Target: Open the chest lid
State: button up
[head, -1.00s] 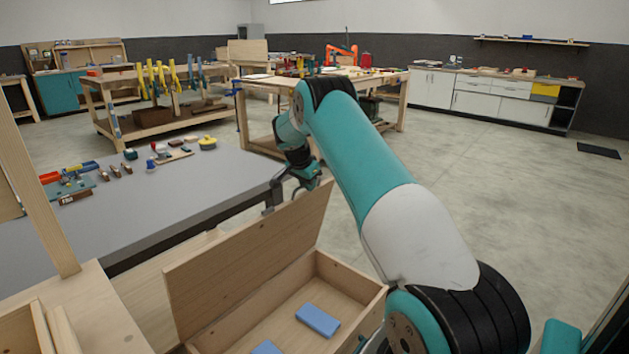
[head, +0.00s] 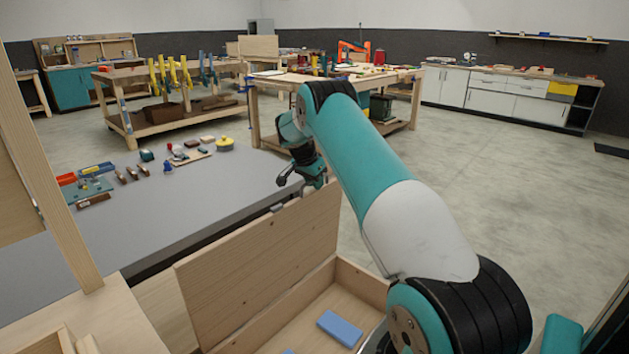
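The wooden chest (head: 361,277) stands at the bottom centre of the head view, partly cut off by the lower edge and partly behind my arm. Its lid (head: 262,262) stands raised, close to upright, along the chest's left side. The inside shows, with a blue block (head: 340,328) on its floor and a sliver of another at the bottom edge. My gripper (head: 296,180) is beyond the lid's far top corner, near the grey table's edge. It is small and dark, and whether it touches the lid or how its fingers stand is unclear.
A grey table (head: 200,205) lies left of the chest, with tools, small blocks and a yellow round item (head: 224,143) on it. A wooden post (head: 55,180) and bench part stand at the left. Workbenches stand behind. Open floor (head: 500,200) lies to the right.

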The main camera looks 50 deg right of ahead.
jog(key=shift+o, duration=1.1)
jog(key=shift+s+d, duration=0.1)
jog(key=shift+d, duration=0.05)
jog(key=v, duration=1.7)
jog(key=shift+r, duration=0.2)
